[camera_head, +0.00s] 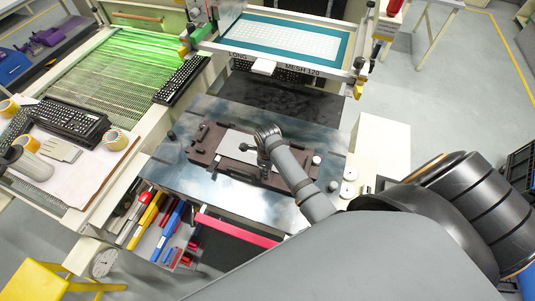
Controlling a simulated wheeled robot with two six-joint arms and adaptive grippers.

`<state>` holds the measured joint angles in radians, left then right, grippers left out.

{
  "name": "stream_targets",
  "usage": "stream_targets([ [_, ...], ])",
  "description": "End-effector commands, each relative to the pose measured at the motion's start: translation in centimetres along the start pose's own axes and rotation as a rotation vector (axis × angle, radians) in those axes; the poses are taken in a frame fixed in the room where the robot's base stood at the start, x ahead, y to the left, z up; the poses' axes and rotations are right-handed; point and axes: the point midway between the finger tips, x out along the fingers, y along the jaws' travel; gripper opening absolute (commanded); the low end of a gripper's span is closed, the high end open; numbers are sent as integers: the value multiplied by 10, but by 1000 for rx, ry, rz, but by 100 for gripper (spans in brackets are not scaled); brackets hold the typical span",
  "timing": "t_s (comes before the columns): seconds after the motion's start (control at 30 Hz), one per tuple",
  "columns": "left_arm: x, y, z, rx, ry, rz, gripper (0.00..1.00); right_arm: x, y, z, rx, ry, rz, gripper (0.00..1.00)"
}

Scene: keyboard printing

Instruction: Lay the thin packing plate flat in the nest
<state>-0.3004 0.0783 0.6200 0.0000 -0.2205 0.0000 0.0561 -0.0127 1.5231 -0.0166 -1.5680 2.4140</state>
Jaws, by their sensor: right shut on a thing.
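The nest (203,147) is a dark brown fixture on the shiny metal bed of the printing machine, in the middle of the head view. A thin pale grey plate (236,143), which I take for the packing plate, shows inside the nest outline. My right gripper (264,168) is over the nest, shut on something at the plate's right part. I cannot tell whether the plate lies fully flat or is held slightly above. My left gripper is not in view.
A screen frame (285,40) marked "LONG MESH 120" is raised behind the bed. A side table at left holds keyboards (72,123), tape rolls (115,139) and a cylinder. A tray of tools (158,222) lies in front of the bed. The metal bed (215,190) around the nest is mostly clear.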

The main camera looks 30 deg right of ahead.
Motion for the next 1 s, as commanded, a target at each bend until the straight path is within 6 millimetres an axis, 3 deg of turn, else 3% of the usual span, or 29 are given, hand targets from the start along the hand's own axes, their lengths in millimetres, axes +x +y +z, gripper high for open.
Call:
stream_targets([
  [0.8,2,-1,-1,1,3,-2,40,8,0,0,0,0,0,0],
  [0.83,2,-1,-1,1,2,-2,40,7,0,0,0,0,0,17],
  [1.0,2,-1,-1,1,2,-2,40,7,0,0,0,0,0,40],
])
